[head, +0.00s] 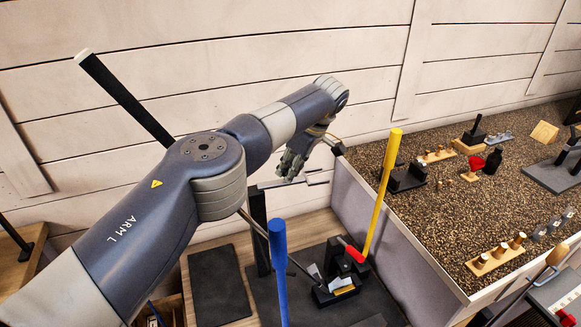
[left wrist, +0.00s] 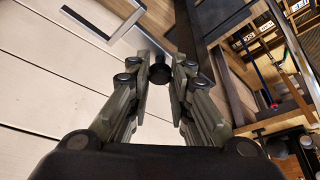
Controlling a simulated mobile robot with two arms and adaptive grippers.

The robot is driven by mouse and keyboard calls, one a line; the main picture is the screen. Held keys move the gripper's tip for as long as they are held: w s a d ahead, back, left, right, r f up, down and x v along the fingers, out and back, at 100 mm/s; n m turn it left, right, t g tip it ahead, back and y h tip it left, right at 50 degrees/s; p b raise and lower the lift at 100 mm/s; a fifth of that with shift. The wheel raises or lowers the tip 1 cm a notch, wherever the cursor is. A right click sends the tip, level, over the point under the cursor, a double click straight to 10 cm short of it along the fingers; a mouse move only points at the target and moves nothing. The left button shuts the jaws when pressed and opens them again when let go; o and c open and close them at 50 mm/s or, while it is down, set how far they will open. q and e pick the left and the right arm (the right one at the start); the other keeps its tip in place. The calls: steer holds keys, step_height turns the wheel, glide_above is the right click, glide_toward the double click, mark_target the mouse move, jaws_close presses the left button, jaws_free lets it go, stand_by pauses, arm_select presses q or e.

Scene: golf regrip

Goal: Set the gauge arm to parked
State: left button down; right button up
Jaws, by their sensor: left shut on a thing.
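The gauge has a black post (head: 258,232) standing on the dark base plate. A grey, fork-like gauge arm (head: 318,179) sticks out to the right near the post's top. My left gripper (head: 290,168) is at the gauge, just above this arm. In the left wrist view, the left fingers (left wrist: 161,68) close around a dark round knob (left wrist: 160,74); it looks like part of the gauge, but how it joins the arm is hidden. The grey frame (left wrist: 98,22) also shows there, beyond the fingers. My right gripper is in neither view.
A club with a black grip (head: 125,97) slants behind my left arm to a clamp (head: 336,290). Blue (head: 278,270) and yellow (head: 382,190) grips stand close by. A gravel-topped bench (head: 450,215) at right holds small tools. A dark mat (head: 218,285) lies left of the post.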

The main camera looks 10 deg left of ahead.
arm_select(q)
steer(key=shift+w, duration=0.1)
stand_by(0.5)
steer(key=c, duration=1.4)
jaws_free()
steer(key=shift+r, duration=0.1)
steer(key=v, duration=0.7)
steer(key=shift+s+d+r, duration=0.1)
steer(key=shift+s+r, duration=0.1)
